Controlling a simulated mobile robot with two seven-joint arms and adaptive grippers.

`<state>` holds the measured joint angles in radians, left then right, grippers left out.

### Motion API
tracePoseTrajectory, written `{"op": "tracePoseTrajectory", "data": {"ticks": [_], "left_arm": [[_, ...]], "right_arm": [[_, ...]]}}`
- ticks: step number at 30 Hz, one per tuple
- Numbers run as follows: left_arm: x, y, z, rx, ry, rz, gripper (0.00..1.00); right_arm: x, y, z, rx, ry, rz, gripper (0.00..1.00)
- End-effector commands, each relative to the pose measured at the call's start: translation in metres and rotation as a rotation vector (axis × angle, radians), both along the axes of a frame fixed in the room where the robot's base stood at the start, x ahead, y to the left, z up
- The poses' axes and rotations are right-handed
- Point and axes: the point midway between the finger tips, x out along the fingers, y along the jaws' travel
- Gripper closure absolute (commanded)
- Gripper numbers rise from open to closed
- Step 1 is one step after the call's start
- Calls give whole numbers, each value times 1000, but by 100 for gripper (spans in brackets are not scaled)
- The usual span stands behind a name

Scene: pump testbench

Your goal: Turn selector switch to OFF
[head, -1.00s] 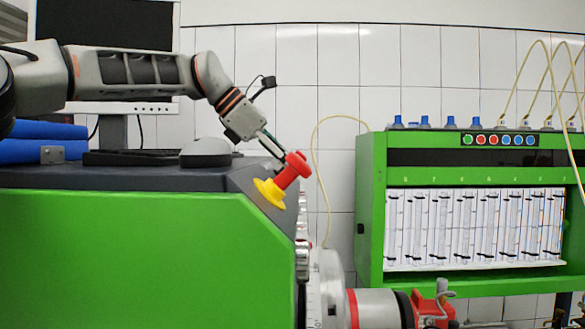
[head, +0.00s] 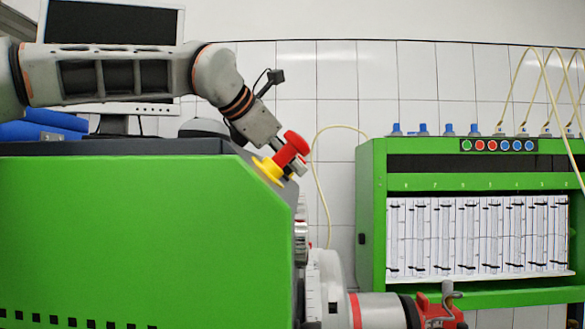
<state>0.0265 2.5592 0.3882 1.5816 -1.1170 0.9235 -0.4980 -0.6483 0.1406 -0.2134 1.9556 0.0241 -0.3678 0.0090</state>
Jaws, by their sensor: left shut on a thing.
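The green bench housing (head: 130,235) fills the lower left. A monitor (head: 110,25) and blue rolls (head: 40,128) are behind my left arm. A green cabinet (head: 372,200) with glass tubes stands at the right.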

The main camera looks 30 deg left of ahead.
Motion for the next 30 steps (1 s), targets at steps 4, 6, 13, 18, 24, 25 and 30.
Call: {"op": "tracePoseTrajectory", "data": {"ticks": [4, 6, 13, 18, 24, 25, 30], "left_arm": [[0, 0, -1, 5, -3, 6, 100], [0, 0, 0, 5, -4, 7, 100], [0, 0, 0, 5, -3, 7, 73], [0, 0, 0, 4, -3, 7, 61], [0, 0, 0, 4, -3, 7, 61], [-1, 0, 1, 3, -4, 6, 61], [-14, 1, 9, 3, -7, 6, 61]], "right_arm": [[0, 0, 0, 0, -2, -1, 60], [1, 0, 2, 1, -4, 0, 60], [3, 0, 5, 2, -11, -1, 60], [3, 0, 5, 2, -10, -2, 60], [0, -1, 0, -1, -1, -2, 60], [0, -2, -1, -2, 0, -1, 60], [0, -1, 1, 0, -2, -1, 60]]}}
